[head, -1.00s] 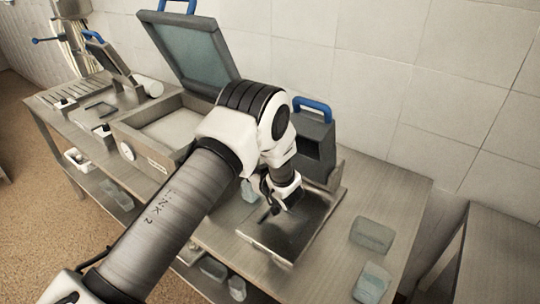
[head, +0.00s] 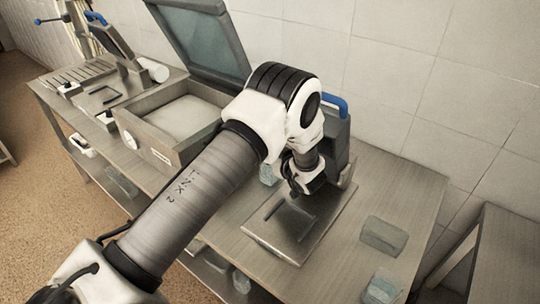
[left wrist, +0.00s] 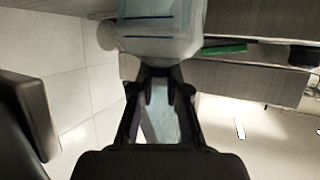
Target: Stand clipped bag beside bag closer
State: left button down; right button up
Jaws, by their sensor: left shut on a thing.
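My left gripper (left wrist: 168,82) is shut on a pale translucent bag (left wrist: 160,42) with dark blue lines, seen at the top of the left wrist view. In the head view the gripper (head: 300,190) is above the metal plate at the foot of a dark upright machine (head: 338,145) with a blue handle, probably the bag closer. The arm hides much of that machine. A pale bluish patch (head: 268,175) beside the gripper may be part of the held bag. Whether it is clipped, or touches the plate, I cannot tell. My right gripper is not in view.
Two grey-blue packs, (head: 384,236) and (head: 382,288), lie on the table to the right of the metal plate (head: 320,225). An open-lidded machine (head: 170,115) stands to the left. More packs are on the shelf below. The table's right back part is clear.

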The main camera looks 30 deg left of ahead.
pick_arm(q)
jog(key=shift+w+d+f, duration=0.15)
jog(key=shift+d+f, duration=0.05)
jog(key=shift+f, duration=0.05)
jog(key=c, duration=1.2)
grip_release()
jog(key=shift+w, duration=0.15)
jog(key=shift+s+a, duration=0.15)
jog(key=shift+s, duration=0.05)
jog(key=shift+d+r, duration=0.25)
jog(key=shift+r, duration=0.15)
jog(key=p+v, duration=0.3)
jog(key=v, duration=0.2)
jog(key=p+v, duration=0.4)
jog(key=v, duration=0.2)
jog(key=shift+s+d+f, duration=0.15)
jog(key=shift+d, duration=0.15)
